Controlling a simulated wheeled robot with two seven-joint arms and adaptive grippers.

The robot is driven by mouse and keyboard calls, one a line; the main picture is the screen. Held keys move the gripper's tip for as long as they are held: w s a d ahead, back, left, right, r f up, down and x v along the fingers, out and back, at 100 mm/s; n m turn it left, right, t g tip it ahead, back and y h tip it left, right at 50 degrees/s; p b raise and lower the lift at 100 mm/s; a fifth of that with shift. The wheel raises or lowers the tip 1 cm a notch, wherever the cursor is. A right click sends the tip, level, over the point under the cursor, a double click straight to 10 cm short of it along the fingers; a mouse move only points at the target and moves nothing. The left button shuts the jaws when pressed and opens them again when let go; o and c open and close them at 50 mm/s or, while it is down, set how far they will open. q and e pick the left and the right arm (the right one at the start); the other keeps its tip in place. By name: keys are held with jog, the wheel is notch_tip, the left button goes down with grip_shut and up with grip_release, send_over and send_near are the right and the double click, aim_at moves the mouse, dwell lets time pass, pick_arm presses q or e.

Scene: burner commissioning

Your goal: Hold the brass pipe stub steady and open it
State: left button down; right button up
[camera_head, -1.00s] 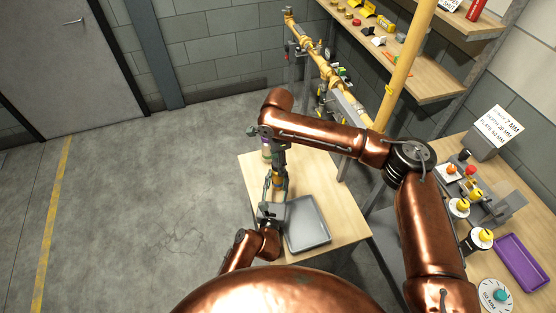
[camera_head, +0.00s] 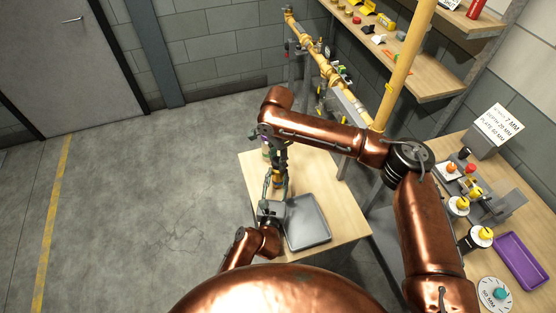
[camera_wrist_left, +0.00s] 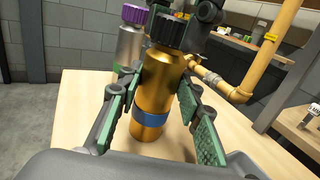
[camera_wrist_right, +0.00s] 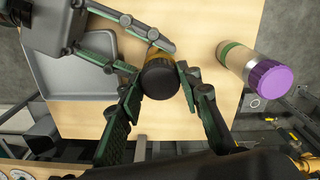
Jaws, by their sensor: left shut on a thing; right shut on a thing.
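The brass pipe stub (camera_wrist_left: 163,78) is a gold cylinder with a blue band and a black ribbed cap (camera_wrist_right: 160,81). It stands about upright over the small wooden table in the left wrist view. My left gripper (camera_wrist_left: 160,98) is shut on the stub's body, with a green-padded finger on each side. My right gripper (camera_wrist_right: 161,73) is shut on the black cap from above. In the head view the stub (camera_head: 278,181) is small and partly covered by my grippers. Whether the stub's bottom touches the table is unclear.
A silver cylinder with a purple cap (camera_wrist_right: 268,80) stands close to the stub. A grey tray (camera_head: 306,226) lies on the table (camera_head: 335,205). Yellow piping (camera_head: 322,62) runs behind. A side bench at right holds fittings and a purple tray (camera_head: 520,260).

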pick_arm(q)
jog(key=shift+f, duration=0.2)
pick_arm(e)
jog(key=n, duration=0.7)
jog(key=shift+n, duration=0.4)
jog(key=n, duration=0.5)
jog(key=shift+n, duration=0.4)
jog(key=n, duration=0.7)
jog(key=shift+n, duration=0.3)
jog(key=n, duration=0.5)
jog(key=shift+r+n, duration=0.1)
jog(key=shift+n, duration=0.3)
jog(key=n, duration=0.5)
jog(key=shift+n, duration=0.4)
jog(key=n, duration=0.5)
jog(key=shift+n, duration=0.4)
jog(key=n, duration=0.5)
jog(key=shift+a+n, duration=0.1)
jog(key=shift+n, duration=0.3)
jog(key=n, duration=0.6)
jog(key=shift+n, duration=0.3)
jog(key=shift+r, duration=0.2)
